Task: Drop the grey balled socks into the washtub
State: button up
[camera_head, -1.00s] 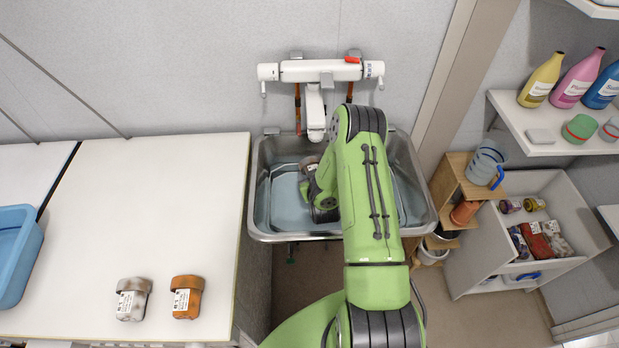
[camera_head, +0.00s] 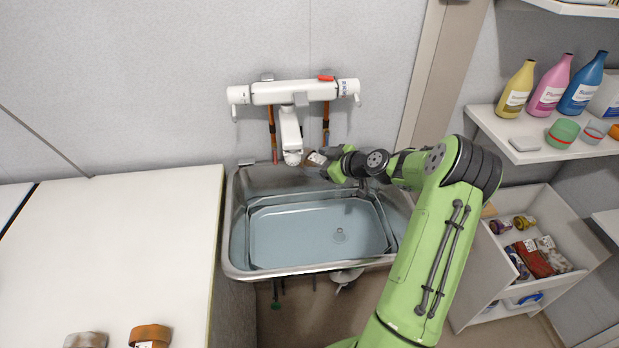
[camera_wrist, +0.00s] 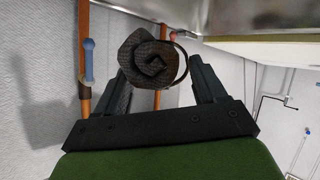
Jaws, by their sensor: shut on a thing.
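My gripper (camera_head: 324,165) is shut on a dark grey-brown rolled bundle with a pale label (camera_head: 315,158), which looks like the balled socks. In the wrist view the bundle (camera_wrist: 150,58) shows a spiral end between the two black fingers (camera_wrist: 157,80). The washtub (camera_head: 290,270) is a metal basin with a pale blue interior and a drain at the bottom. In the head view the bundle appears at the basin's back edge, beside the white tap spout; its exact height is unclear. The basin floor looks empty.
A white wall tap (camera_head: 292,92) with its spout (camera_head: 291,140) hangs over the basin's back. A white counter (camera_head: 130,240) stands left, with a brown labelled bundle (camera_head: 150,335) and a grey one (camera_head: 86,340) at its front. Shelves with bottles (camera_head: 548,88) and a bin (camera_head: 560,230) are right.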

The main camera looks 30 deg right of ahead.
jog(key=shift+f+b, duration=1.35)
jog(key=shift+f, duration=1.55)
jog(key=o, duration=1.1)
jog(key=shift+s+r, duration=0.1)
jog(key=shift+s, duration=0.05)
jog(key=p+v, duration=0.1)
jog(key=v, duration=1.4)
jog(key=shift+s+d, duration=0.15)
jog(key=shift+s, duration=0.1)
jog(key=shift+w, duration=0.1)
